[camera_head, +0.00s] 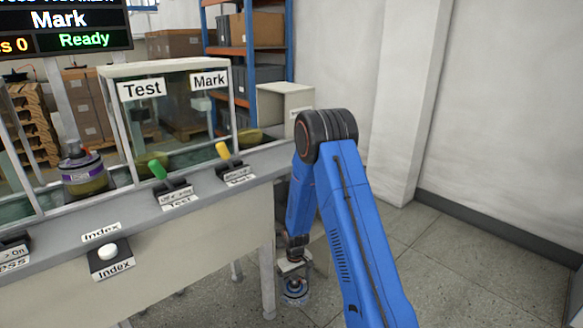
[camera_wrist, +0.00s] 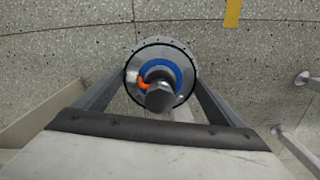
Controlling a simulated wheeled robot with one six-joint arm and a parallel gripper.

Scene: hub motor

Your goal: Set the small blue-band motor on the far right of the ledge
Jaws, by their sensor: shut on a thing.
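The small motor (camera_wrist: 161,56) with a blue ring, a dark shaft and an orange wire is held between the two fingers of my gripper (camera_wrist: 162,84) in the wrist view. In the head view my gripper (camera_head: 293,268) hangs low at the right end of the machine bench, with the motor (camera_head: 294,292) below it, over the floor. A grey ledge (camera_head: 215,186) runs along the front of the bench, above and left of my gripper. I cannot tell whether this is the ledge meant.
A larger purple-band motor (camera_head: 84,174) sits inside the glazed machine. Green (camera_head: 157,170) and yellow (camera_head: 225,153) levers and an index button (camera_head: 107,250) line its front. A bench leg (camera_head: 268,280) stands close left of my gripper. Floor at right (camera_head: 480,270) is clear.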

